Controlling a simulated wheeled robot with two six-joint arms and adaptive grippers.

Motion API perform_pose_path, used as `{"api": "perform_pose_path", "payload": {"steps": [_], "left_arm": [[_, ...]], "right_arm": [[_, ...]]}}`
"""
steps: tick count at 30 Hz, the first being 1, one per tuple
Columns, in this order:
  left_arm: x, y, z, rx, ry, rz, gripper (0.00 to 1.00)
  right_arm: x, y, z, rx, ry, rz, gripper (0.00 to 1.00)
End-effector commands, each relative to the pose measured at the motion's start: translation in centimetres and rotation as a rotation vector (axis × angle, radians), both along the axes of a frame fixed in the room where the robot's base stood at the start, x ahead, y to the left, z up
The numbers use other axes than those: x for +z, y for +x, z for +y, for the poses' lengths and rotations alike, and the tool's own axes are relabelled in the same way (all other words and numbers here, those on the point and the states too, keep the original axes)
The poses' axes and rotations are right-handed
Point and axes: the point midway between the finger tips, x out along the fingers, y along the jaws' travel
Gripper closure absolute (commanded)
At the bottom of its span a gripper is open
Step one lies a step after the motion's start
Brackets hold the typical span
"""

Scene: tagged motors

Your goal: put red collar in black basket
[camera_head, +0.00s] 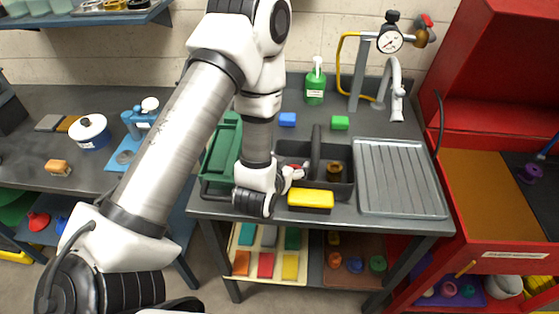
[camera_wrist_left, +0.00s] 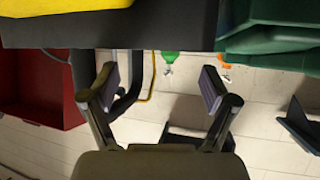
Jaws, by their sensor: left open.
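The black basket (camera_head: 316,150), with an upright middle piece, stands on the grey workbench. Its dark wall (camera_wrist_left: 140,32) fills much of the top of the left wrist view, which is upside down. A small patch of red (camera_head: 297,166), perhaps the red collar, shows at the basket's left compartment, beside my left gripper (camera_head: 293,174). The gripper partly hides it, and I cannot tell its shape. In the left wrist view my left gripper's fingers (camera_wrist_left: 158,85) are wide apart with nothing between them. My right gripper is not in view.
A yellow block (camera_head: 311,198) is in front of the basket. A green crate (camera_head: 222,145) stands left of it, partly behind my arm. A ribbed drain tray (camera_head: 400,178) lies to the right. A green bottle (camera_head: 316,84) and tap (camera_head: 395,85) stand behind. A brownish part (camera_head: 334,168) is in the basket's right compartment.

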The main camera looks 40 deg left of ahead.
Motion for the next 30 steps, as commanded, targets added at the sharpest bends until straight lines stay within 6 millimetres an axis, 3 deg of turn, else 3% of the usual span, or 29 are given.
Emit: {"api": "perform_pose_path", "payload": {"steps": [2, 4, 12, 19, 23, 27, 30], "left_arm": [[0.5, -1.8, -0.6, -0.004, 0.001, 0.002, 0.14], [2.3, -2.7, -0.8, -0.001, 0.003, 0.005, 0.14], [3.8, -5.6, -1.6, -0.002, 0.002, 0.007, 0.14], [3.5, -7.3, -2.1, -0.002, -0.003, 0.017, 0.14], [-0.8, -9.5, -3.1, -0.027, -0.045, 0.216, 0.14], [-7.1, -15.6, -5.4, -0.102, -0.119, 0.619, 0.14], [-9.7, -20.9, -6.8, -0.168, -0.159, 0.897, 0.14]], "right_arm": [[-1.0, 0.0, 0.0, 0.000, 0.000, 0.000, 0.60], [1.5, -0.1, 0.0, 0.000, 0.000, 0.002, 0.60], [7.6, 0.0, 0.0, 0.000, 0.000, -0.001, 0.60], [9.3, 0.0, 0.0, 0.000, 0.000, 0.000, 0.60], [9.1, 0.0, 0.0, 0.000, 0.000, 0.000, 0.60], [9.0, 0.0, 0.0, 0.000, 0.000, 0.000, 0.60], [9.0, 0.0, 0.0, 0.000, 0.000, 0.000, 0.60]]}}
